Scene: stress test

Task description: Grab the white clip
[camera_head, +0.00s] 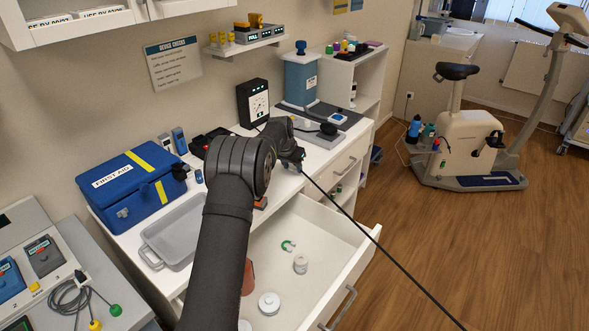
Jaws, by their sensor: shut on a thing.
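My gripper (292,156) is at the far end of my dark arm, above the white cabinet top near the open drawer. It is small and partly hidden by my own wrist. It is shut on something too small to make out. A thin black cord (385,250) runs from close beside it down to the lower right. I cannot pick out a white clip for certain. A small green and white curved piece (288,245) lies in the open drawer (335,240), below and apart from my gripper.
A grey tray (150,246) and a blue first aid box (130,185) stand left of my arm. A black gauge box (253,102) and a blue-grey container (299,80) stand behind. The drawer also holds a white jar (300,264) and a round white lid (269,303).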

